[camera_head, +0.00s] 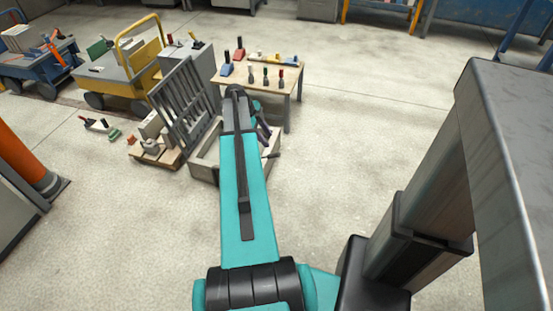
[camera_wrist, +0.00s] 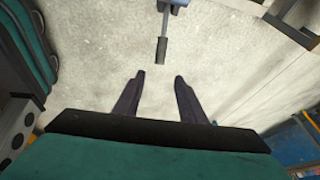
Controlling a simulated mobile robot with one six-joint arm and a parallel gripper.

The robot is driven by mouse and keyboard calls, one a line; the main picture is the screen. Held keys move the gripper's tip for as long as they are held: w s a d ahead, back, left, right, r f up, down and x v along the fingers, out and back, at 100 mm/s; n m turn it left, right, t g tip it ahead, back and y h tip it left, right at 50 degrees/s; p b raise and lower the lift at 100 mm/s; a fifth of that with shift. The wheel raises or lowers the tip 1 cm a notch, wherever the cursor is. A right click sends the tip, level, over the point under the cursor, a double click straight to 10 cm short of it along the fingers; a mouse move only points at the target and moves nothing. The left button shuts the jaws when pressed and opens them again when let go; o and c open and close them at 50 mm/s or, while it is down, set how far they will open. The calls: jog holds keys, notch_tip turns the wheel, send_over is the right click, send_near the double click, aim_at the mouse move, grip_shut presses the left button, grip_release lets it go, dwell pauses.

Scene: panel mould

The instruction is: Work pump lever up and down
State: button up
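A lever with a dark cylindrical grip (camera_wrist: 162,50) on a thin grey rod shows at the top of the wrist view. The rod runs up to a blue-grey body (camera_wrist: 179,2), cut off by the frame edge. My gripper (camera_wrist: 160,77) is open and empty, with its two dark fingers apart. The grip lies beyond the fingertips, roughly in line with the gap, and is not between them. In the head view my teal arm reaches forward to the mould (camera_head: 204,167) and hides part of it. A short dark handle (camera_head: 272,155) sticks out at the mould's right side.
A wooden table (camera_head: 228,78) with several tools stands behind the mould. A grey barred frame (camera_head: 183,108) stands at the mould's left, beside a low pallet (camera_head: 150,157) with blocks. A yellow cart (camera_head: 125,82) is farther left.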

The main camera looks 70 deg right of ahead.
aim_at(278, 155)
jog(key=shift+w+f, duration=0.1)
jog(key=b+x, duration=0.1)
jog(key=x, duration=1.2)
jog(key=shift+d+f, duration=0.1)
jog(key=shift+f, duration=0.2)
